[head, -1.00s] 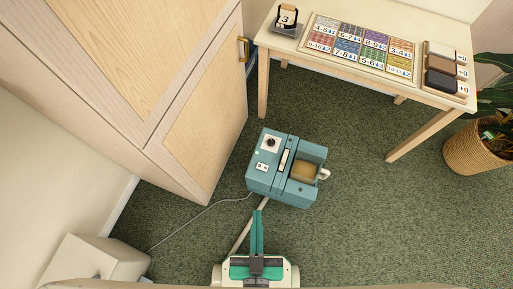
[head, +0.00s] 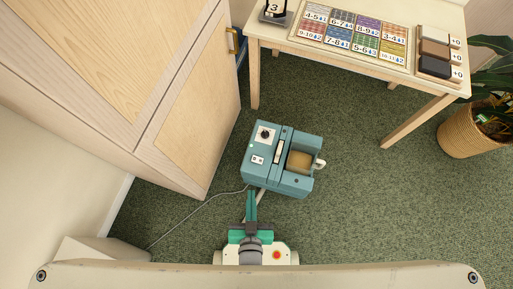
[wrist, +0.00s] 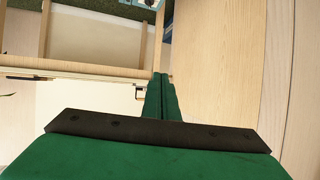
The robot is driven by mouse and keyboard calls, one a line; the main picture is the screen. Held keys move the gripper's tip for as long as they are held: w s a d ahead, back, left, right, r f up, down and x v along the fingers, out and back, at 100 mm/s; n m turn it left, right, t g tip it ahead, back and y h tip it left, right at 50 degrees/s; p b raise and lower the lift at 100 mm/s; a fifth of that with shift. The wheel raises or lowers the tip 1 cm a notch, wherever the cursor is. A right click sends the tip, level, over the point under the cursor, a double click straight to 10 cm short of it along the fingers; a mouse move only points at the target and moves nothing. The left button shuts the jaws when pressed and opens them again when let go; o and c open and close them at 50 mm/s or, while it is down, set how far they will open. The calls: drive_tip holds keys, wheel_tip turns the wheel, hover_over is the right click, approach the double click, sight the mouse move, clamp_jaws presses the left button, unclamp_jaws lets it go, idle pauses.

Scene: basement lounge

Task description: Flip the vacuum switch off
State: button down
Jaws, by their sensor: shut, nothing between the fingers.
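The shut fingers (wrist: 160,76) also show in the wrist view.
A tall wooden cabinet (head: 188,125) stands close on the left. A light wooden table (head: 437,93) with a board of coloured cards (head: 352,32) is at the back right. A wicker plant pot (head: 465,135) stands at the right. Carpet right of the vacuum is clear.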

drive_tip(key=w+f+m+g, duration=0.1)
drive_tip(key=w+f+g, duration=0.2)
drive_tip(key=w+f, duration=0.45)
drive_tip(key=w+f+m+g, duration=0.15)
drive_tip(key=w+f, duration=0.35)
drive_tip(key=f, duration=0.5)
drive_tip(key=w+f+g, duration=0.4)
drive_tip(key=w+g, duration=0.1)
drive_tip(key=w, duration=0.5)
drive_tip(key=shift+d+f+h, duration=0.3)
drive_tip(key=shift+f, duration=0.05)
drive_tip(key=shift+w+f, duration=0.1)
